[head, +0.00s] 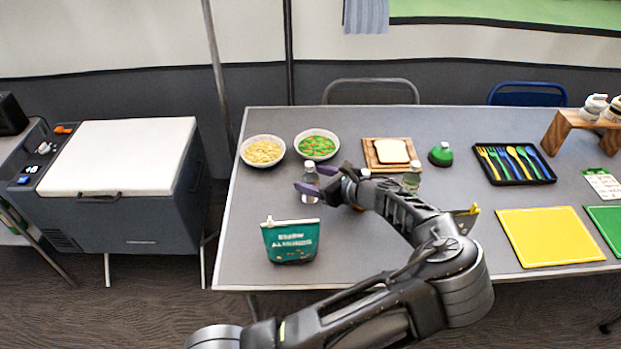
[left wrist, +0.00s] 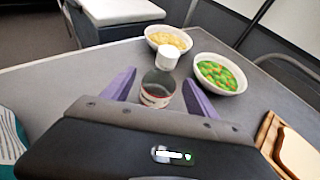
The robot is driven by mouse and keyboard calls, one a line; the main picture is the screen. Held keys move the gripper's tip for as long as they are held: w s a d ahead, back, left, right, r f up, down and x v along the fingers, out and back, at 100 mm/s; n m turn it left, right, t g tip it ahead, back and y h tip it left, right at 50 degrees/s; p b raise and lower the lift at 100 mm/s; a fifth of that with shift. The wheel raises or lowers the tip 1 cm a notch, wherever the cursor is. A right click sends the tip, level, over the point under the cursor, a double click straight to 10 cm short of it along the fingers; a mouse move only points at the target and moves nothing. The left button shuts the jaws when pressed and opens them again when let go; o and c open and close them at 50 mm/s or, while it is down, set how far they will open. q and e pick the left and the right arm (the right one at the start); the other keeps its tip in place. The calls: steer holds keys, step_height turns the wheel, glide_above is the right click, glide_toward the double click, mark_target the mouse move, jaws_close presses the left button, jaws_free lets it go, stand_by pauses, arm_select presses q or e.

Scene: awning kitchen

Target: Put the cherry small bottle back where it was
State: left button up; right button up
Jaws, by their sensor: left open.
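A small clear bottle with a white cap (head: 310,179) stands upright on the grey table, left of the middle. In the left wrist view the bottle (left wrist: 157,90) shows a reddish tint and a label low on its body; I cannot read the label. My left gripper (head: 315,178) is open, with its purple fingers on either side of this bottle. I cannot tell whether either finger touches it. Another bottle (head: 411,181) with a greenish body stands to the right behind my arm. A further capped bottle (head: 365,173) is mostly hidden by my gripper. My right gripper is not in view.
A pasta bowl (head: 263,151) and a bowl of green and orange food (head: 316,145) stand behind the gripper. A teal pouch (head: 290,241) stands at the front left. A bread board (head: 375,163), cutlery tray (head: 513,164) and yellow mat (head: 549,237) lie to the right.

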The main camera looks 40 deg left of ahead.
arm_select(q)
steer(key=v, duration=1)
steer(key=shift+d+b, duration=0.3)
steer(key=shift+s+r, duration=0.1)
steer(key=shift+r, duration=0.05)
